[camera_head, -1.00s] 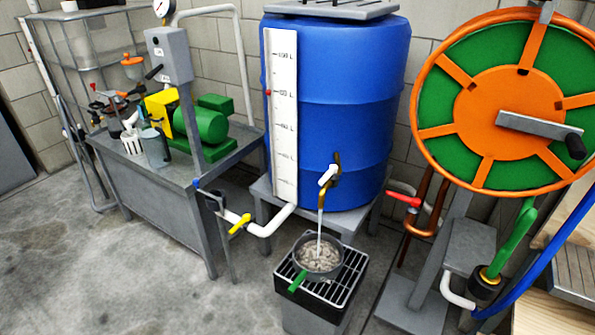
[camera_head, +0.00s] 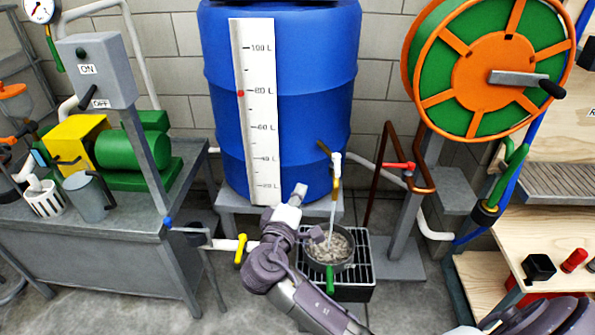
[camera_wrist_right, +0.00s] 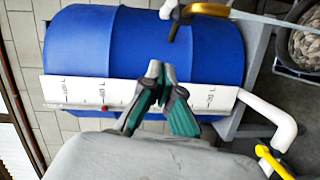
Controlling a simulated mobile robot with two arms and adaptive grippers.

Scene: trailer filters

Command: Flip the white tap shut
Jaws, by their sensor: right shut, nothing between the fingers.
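The white tap (camera_head: 336,162) is a small white handle on a brass spout at the lower right front of the blue barrel (camera_head: 285,80). A thin stream runs from the spout into a pan (camera_head: 345,250) of pebble-like pieces below. My right gripper (camera_head: 299,190) is in front of the barrel's lower part, left of the tap and apart from it. In the right wrist view its fingers (camera_wrist_right: 161,70) are together and empty. The tap's white handle (camera_wrist_right: 168,9) shows at that view's top edge, beyond the fingertips. My left gripper is not in view.
A yellow-handled valve (camera_head: 240,250) is on the white pipe left of my arm. A red-handled valve (camera_head: 398,166) and an orange-green reel (camera_head: 490,70) are on the right. The pan stands on a black grate (camera_head: 362,268) below the tap.

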